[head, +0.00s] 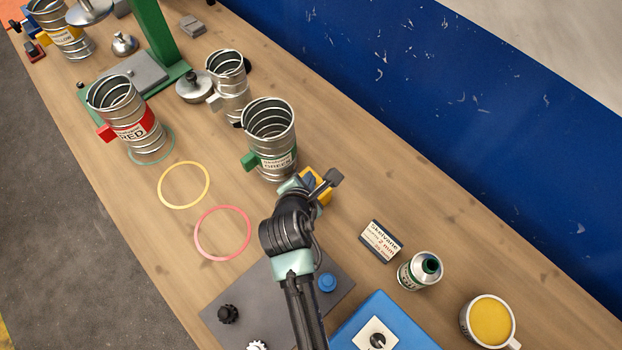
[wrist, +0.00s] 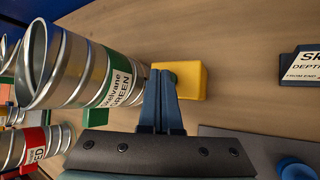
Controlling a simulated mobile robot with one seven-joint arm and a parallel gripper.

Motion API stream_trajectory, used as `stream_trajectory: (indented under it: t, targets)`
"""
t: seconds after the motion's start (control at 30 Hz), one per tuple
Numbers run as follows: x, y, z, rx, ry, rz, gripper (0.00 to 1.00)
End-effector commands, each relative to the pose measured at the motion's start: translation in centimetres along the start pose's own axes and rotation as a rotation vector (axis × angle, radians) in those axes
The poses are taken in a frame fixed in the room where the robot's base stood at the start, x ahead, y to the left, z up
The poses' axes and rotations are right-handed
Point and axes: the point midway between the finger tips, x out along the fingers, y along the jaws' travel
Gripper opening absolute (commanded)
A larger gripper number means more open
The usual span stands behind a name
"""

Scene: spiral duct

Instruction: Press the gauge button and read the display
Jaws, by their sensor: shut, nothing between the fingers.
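A yellow box (wrist: 194,82), which looks like the gauge, sits on the bench beside the silver spiral duct with the green label (wrist: 72,75). In the head view my gripper (head: 306,182) partly covers the yellow box (head: 323,188), right of the green-label duct (head: 269,135). No display can be read in either view.
The red-label duct (head: 127,115) and a smaller duct (head: 231,85) stand to the left. A dark mat (head: 230,295) lies below my arm. A Skelvane card (head: 381,240), a can (head: 420,271) and a yellow-filled mug (head: 488,320) stand right. Bare bench lies between box and card.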

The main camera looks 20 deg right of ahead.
Motion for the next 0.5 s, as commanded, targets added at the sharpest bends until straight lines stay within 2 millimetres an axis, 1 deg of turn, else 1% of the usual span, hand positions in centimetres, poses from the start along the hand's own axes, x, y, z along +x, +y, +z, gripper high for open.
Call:
stream_trajectory:
  t: [0.5]
  targets:
    - [0.47,-0.33,-0.35,-0.001,0.0,0.0,0.0]
